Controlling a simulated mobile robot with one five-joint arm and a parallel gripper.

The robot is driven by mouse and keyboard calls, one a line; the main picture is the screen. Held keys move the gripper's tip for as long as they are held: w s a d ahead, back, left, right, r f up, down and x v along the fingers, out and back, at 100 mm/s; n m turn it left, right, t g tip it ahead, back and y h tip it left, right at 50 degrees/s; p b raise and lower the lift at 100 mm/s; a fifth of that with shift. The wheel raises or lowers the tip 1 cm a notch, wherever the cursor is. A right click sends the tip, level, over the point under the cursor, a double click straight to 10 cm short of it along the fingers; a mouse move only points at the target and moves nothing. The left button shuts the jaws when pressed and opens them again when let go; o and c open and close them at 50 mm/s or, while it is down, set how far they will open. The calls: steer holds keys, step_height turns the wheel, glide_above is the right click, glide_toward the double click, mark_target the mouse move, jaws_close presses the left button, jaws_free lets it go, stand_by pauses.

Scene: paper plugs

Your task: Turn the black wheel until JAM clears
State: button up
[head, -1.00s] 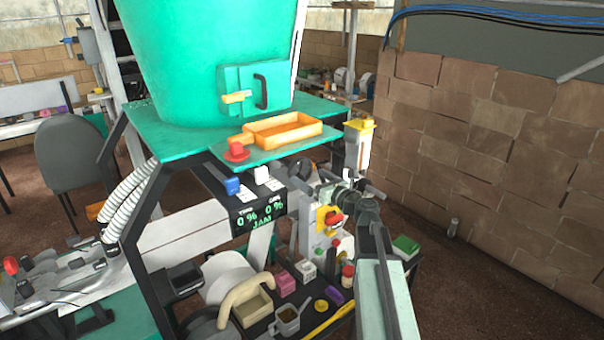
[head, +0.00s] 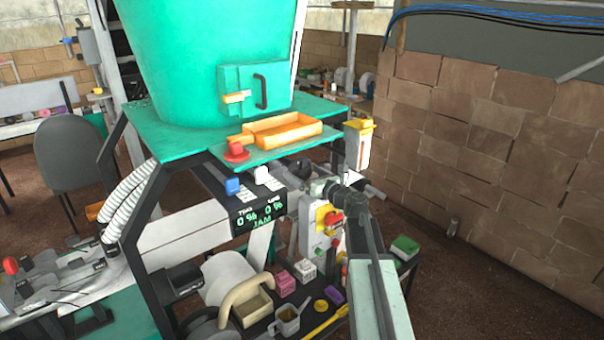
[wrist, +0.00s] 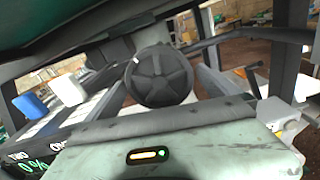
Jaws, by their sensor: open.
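The black wheel (wrist: 158,75), round with raised spokes, is in the upper middle of the wrist view, directly ahead of my wrist. My gripper (head: 322,188) is open, at the machine's right side below the green shelf. I cannot tell whether its jaws touch the wheel. The display (head: 258,213) on the machine reads 0 %, 0 % and JAM in green. Part of it shows at the lower left of the wrist view (wrist: 32,163).
An orange tray (head: 283,132) and red button (head: 236,151) sit on the green shelf above. Blue (head: 232,186) and white (head: 261,175) switches stand above the display. A lower shelf holds several small items, including a pink box (head: 285,284). A brick wall (head: 480,130) stands right.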

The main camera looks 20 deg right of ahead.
steer(key=shift+c, duration=0.3)
steer(key=c, duration=1.1)
